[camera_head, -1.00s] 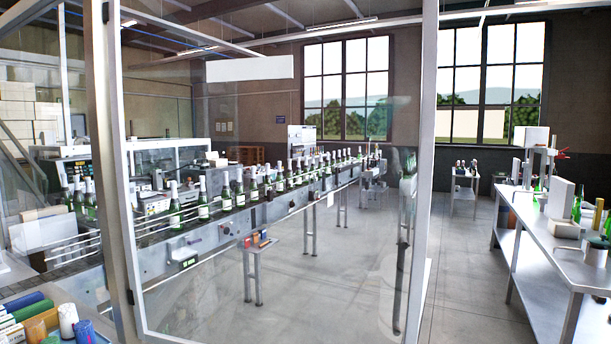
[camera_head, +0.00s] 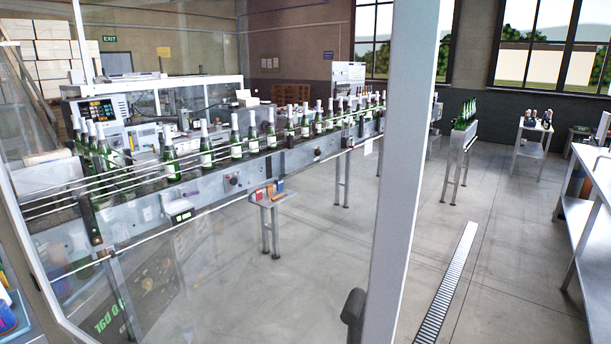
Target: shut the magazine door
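I cannot pick out a magazine door with certainty. A large clear panel (camera_head: 300,265) with a pale frame stands close in front of me. Its thick upright post (camera_head: 400,170) crosses the picture right of centre. A dark rounded part (camera_head: 352,308), perhaps a handle, shows beside the post at the bottom edge; I cannot tell what it belongs to. My gripper is not in view.
Behind the panel a conveyor (camera_head: 215,180) carries a row of green bottles (camera_head: 236,135). A small shelf (camera_head: 268,196) with coloured boxes hangs from its side. A workbench (camera_head: 590,200) stands at the right edge. The floor (camera_head: 500,280) with a drain grate (camera_head: 447,285) is clear between.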

